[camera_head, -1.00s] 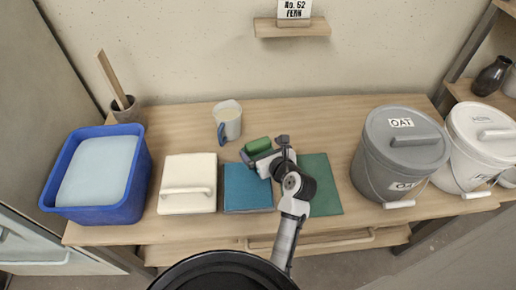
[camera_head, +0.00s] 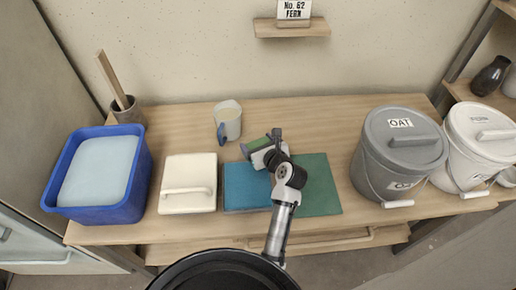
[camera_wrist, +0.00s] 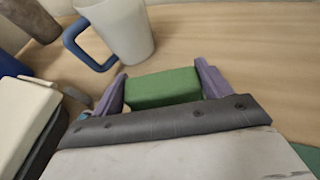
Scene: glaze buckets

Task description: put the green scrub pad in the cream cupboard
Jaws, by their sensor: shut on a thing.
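My gripper (camera_head: 258,149) is shut on the green scrub pad (camera_head: 256,144), behind the teal box. In the wrist view the pad (camera_wrist: 163,88) sits between the two purple fingers of the gripper (camera_wrist: 161,86). I cannot tell whether the pad touches the table. A cream box-like unit with a bar handle (camera_head: 188,176), which I take for the cream cupboard, stands on the table to the left and looks closed. It also shows at the left of the wrist view (camera_wrist: 22,112).
A jug with a blue handle (camera_head: 228,122) stands just behind and left of the gripper. A teal box (camera_head: 245,190) and a green panel (camera_head: 318,185) lie right of the cream unit. A blue tub (camera_head: 128,196) is far left; a grey bucket (camera_head: 375,165) is right.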

